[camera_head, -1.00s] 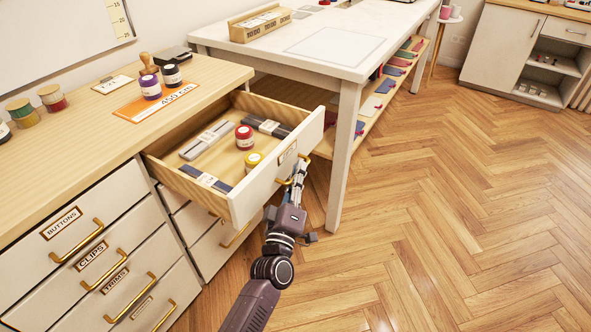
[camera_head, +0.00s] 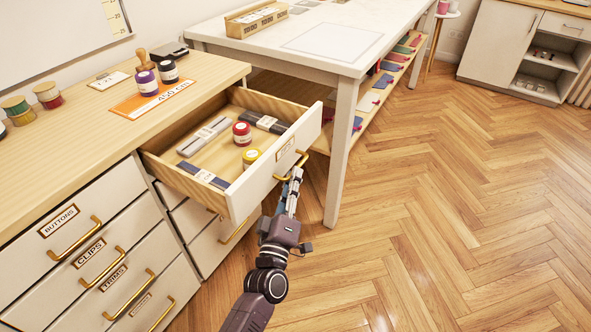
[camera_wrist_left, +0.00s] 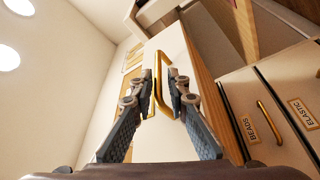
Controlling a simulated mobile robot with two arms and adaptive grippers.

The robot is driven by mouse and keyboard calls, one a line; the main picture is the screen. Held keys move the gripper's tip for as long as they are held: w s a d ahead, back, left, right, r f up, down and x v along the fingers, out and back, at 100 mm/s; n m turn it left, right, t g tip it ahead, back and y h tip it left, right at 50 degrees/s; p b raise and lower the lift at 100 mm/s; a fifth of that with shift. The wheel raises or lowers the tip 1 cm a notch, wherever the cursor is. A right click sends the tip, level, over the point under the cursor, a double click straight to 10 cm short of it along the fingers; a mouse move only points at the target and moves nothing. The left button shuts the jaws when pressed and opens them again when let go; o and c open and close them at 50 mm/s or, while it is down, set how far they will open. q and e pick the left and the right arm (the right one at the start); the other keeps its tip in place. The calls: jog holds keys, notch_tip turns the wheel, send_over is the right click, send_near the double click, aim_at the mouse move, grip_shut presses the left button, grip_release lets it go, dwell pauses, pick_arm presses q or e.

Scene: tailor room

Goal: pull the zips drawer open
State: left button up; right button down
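A top drawer (camera_head: 262,185) stands pulled far out of the wooden-topped cabinet; its front label is too small to read, so I cannot confirm it says zips. Its gold handle (camera_head: 291,166) is on the front, and shows in the wrist view (camera_wrist_left: 159,88). Inside lie a red-lidded jar (camera_head: 242,133), a yellow-lidded jar (camera_head: 250,157) and dark and grey packs (camera_head: 204,136). My left gripper (camera_head: 295,174) is at the handle, its fingers (camera_wrist_left: 163,76) apart with the handle's bar between them; a gap shows beside the left finger. My right gripper is out of view.
Shut drawers labelled buttons (camera_head: 75,235), clips (camera_head: 103,265) and others are at the left. A white table (camera_head: 350,65) stands just behind the open drawer, its leg (camera_head: 340,155) close to the drawer's front. The wooden floor (camera_head: 450,200) to the right is clear.

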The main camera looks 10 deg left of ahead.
pick_arm(q)
jog(key=v, duration=0.8)
jog(key=shift+s, duration=0.25)
jog(key=shift+d, duration=0.1)
